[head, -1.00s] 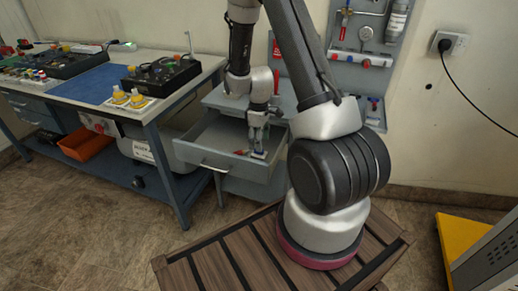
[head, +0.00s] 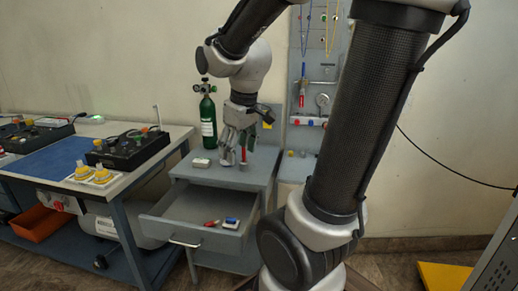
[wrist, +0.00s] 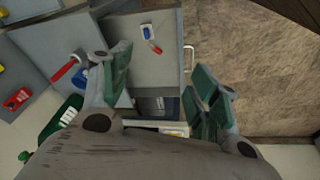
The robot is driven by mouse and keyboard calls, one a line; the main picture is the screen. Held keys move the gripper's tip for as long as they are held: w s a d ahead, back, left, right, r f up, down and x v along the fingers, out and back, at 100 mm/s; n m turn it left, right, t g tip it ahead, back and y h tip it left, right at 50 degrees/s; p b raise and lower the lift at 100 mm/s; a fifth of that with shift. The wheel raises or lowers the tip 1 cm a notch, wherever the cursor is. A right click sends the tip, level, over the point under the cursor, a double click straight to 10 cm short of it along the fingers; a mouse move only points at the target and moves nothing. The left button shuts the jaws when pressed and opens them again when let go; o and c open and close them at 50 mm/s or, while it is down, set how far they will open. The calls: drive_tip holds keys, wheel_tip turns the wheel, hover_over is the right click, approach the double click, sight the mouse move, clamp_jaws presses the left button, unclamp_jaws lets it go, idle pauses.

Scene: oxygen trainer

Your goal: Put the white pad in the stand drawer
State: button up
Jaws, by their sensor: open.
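The white pad (head: 200,163) lies on the left part of the stand's top (head: 224,174). I cannot make it out in the wrist view, where my wrist and fingers cover much of the lower part. The stand drawer (head: 171,232) is pulled open below the top. It holds a small blue-and-white block (head: 231,223) and a small red item (head: 212,223). My gripper (head: 236,150) is open and empty over the stand's top, to the right of the pad. In the wrist view its fingers (wrist: 160,85) are spread wide apart.
A red-handled item (head: 243,155) is on the stand's top, close to my fingers. A green cylinder (head: 208,122) stands behind the pad. A workbench (head: 120,185) is at the left, and a wall panel (head: 312,90) with tools is behind at the right.

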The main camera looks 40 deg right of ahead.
drive_tip(key=s+a+r+m+t, duration=0.1)
drive_tip(key=s+r, duration=0.3)
drive_tip(key=s, duration=0.7)
drive_tip(key=shift+r+m, duration=0.2)
drive_tip(key=shift+m, duration=0.6)
drive_tip(key=shift+w+a, duration=0.1)
drive_tip(key=shift+c, duration=0.4)
